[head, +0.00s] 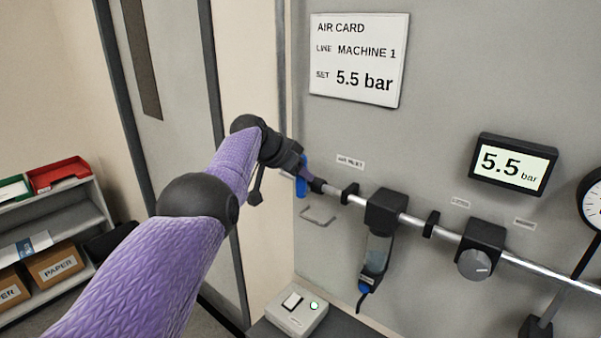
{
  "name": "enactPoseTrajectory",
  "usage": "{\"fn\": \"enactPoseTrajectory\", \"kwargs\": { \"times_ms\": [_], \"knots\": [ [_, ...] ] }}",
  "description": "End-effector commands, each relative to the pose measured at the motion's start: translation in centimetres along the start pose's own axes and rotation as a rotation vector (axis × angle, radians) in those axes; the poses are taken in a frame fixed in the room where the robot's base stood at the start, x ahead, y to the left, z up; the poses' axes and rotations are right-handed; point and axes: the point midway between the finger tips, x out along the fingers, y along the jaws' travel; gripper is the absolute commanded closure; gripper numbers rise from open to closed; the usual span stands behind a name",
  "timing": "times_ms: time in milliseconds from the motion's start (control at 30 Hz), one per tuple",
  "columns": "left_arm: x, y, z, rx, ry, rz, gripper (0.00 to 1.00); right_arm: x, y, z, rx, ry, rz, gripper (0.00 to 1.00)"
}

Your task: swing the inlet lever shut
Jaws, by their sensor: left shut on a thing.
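The inlet lever (301,176) is blue and sits at the left end of the silver pipe, below and left of the small air inlet label (351,162). My left gripper (297,170) is at the lever and shut on it; its fingers and wrist cover part of the lever and the valve. The visible blue part stands roughly upright, across the pipe. My right gripper does not show.
Along the pipe (417,222) are a filter with a hanging bowl (375,262) and a regulator knob (473,264). A display (513,163) reads 5.5 bar. A card (358,60) hangs above. A switch box (297,313) with a green light stands below. Shelves (50,240) are at left.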

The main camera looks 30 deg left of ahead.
Motion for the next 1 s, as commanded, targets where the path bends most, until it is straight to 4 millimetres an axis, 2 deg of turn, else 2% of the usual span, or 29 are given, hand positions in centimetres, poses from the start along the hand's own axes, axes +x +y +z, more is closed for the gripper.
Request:
{"fn": "enactPoseTrajectory", "kwargs": {
  "times_ms": [33, 67, 200, 500, 667, 833, 1000],
  "knots": [
    [0.2, 0.1, 0.3, -0.003, -0.008, 0.004, 1.00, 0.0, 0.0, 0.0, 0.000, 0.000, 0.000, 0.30],
    [0.2, 0.1, 0.3, -0.003, -0.008, 0.004, 0.59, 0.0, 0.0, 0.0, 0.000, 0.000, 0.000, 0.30],
    [0.1, 0.1, 0.2, -0.002, -0.006, 0.003, 0.30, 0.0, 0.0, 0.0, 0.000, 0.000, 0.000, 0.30],
    [-0.1, 0.0, 0.1, -0.001, -0.003, 0.001, 0.29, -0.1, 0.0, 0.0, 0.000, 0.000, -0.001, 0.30],
    [-1.0, -0.2, -0.1, -0.004, 0.000, -0.002, 0.29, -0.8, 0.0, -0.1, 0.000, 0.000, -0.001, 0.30],
    [-2.6, 0.0, 0.0, 0.002, -0.004, -0.001, 0.29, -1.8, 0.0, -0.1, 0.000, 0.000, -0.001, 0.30],
    [-5.7, -0.1, 0.3, 0.000, -0.001, -0.003, 0.29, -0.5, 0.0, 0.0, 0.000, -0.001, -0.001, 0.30]
  ]
}}
